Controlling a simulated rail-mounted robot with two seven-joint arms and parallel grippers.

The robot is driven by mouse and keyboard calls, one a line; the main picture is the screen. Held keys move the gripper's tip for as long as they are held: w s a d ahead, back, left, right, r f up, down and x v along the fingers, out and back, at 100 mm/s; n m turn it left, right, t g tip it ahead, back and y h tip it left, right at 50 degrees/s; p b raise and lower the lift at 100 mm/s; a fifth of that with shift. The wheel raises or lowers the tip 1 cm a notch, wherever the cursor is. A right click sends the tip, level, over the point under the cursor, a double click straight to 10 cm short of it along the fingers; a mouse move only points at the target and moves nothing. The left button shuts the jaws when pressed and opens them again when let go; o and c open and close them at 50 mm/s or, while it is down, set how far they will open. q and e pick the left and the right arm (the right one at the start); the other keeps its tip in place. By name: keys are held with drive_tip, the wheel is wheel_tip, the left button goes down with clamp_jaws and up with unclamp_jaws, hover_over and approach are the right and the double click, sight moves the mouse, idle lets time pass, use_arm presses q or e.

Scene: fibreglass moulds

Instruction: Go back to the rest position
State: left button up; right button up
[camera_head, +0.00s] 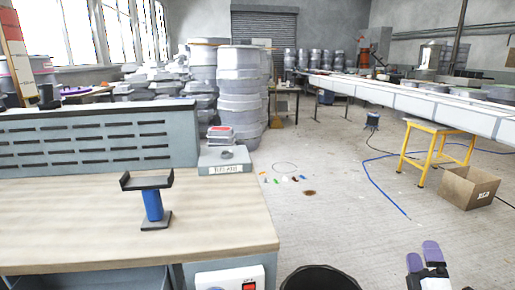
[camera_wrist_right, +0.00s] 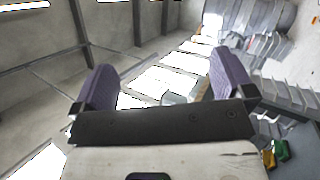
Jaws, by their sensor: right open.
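My right gripper (camera_head: 423,256) is low at the right of the head view, above the floor and clear of the workbench. Its two purple-padded fingers stand apart in the right wrist view (camera_wrist_right: 162,88), with nothing between them. The left gripper does not show in the head view. The wooden workbench (camera_head: 100,230) fills the lower left. A blue stand with a black cradle top (camera_head: 153,203) is upright on it, and the cradle looks empty.
A grey labelled box (camera_head: 224,168) sits at the bench's back corner. A black bin (camera_head: 320,279) stands at the bottom middle. The middle floor is mostly open, with small scraps and a blue hose (camera_head: 383,190).

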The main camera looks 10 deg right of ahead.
drive_tip(key=s+a+f+m+g+p, duration=0.7)
drive_tip(key=s+a+f+m+g, duration=0.25)
drive_tip(key=s+m+g, duration=0.35)
drive_tip(key=s+a+r+n+g+y+p, duration=0.15)
drive_tip(key=s+a+y+p, duration=0.45)
drive_tip(key=a, duration=0.6)
drive_tip(key=s+a+r+m+g+y+p, duration=0.1)
drive_tip(key=s+a+r+g+p, duration=0.15)
drive_tip(key=s+p, duration=0.5)
drive_tip(key=s+a+r+m+g+p, duration=0.15)
drive_tip(key=s+a+p, duration=0.25)
drive_tip(key=s, duration=0.6)
use_arm(q)
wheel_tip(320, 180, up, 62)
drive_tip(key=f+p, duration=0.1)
drive_tip(key=p, duration=3.6)
use_arm(e)
wheel_tip(320, 180, up, 37)
drive_tip(key=d, duration=0.1)
use_arm(q)
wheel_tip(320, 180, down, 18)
drive_tip(key=b, duration=1.8)
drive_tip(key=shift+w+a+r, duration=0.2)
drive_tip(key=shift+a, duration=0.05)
use_arm(e)
wheel_tip(320, 180, down, 18)
drive_tip(key=shift+w+g, duration=0.35)
drive_tip(key=shift+w, duration=0.05)
